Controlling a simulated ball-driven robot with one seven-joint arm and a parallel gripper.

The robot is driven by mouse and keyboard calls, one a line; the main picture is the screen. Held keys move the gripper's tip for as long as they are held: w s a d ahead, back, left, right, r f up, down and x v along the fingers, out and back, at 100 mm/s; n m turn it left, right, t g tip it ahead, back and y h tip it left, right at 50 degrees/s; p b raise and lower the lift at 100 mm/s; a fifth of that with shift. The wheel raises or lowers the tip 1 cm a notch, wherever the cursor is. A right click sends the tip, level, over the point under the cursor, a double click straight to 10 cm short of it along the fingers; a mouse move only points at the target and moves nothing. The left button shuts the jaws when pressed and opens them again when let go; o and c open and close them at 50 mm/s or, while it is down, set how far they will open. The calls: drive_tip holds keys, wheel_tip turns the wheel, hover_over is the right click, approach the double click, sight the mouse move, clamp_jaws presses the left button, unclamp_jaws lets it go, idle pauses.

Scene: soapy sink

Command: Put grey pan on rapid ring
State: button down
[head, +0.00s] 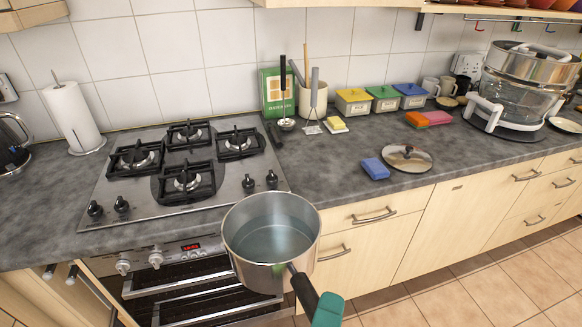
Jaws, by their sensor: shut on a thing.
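The grey pan (253,252) is a round metal saucepan held level in front of the counter, at the hob's front right corner. Its inside looks bluish; I cannot tell whether it holds water. Its dark handle (304,290) points down and right to my gripper (328,311), of which a teal part shows at the bottom edge, shut on the handle. The steel hob (118,195) has several burners with black supports, all bare. The front burner (187,181) looks largest and may be the rapid ring. The other burners sit at the left, back and right.
A glass lid (407,158) and a blue sponge (374,169) lie on the counter right of the hob. A utensil pot (312,100) stands behind. A paper roll (71,118) and a black kettle (12,142) are at the left. Oven knobs (156,258) stick out below.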

drive_tip(key=w+d+f+n+y, duration=0.1)
drive_tip(key=w+d+f, duration=0.2)
drive_tip(key=w+f, duration=0.25)
drive_tip(key=w+d+f+n+t+y, duration=0.1)
drive_tip(key=w+d+f+y, duration=0.1)
drive_tip(key=w+f, duration=0.35)
drive_tip(key=w+d+f+n+y, duration=0.1)
drive_tip(key=w+d+f, duration=0.2)
drive_tip(key=f, duration=0.4)
drive_tip(key=s+d+f, duration=0.2)
drive_tip(key=d+f, duration=0.2)
drive_tip(key=f, duration=0.3)
drive_tip(key=s+d+f+y, duration=0.1)
drive_tip(key=s+d+f, duration=0.1)
drive_tip(key=f, duration=0.5)
drive_tip(key=shift+d+f+n, duration=0.4)
drive_tip(key=shift+d, duration=0.45)
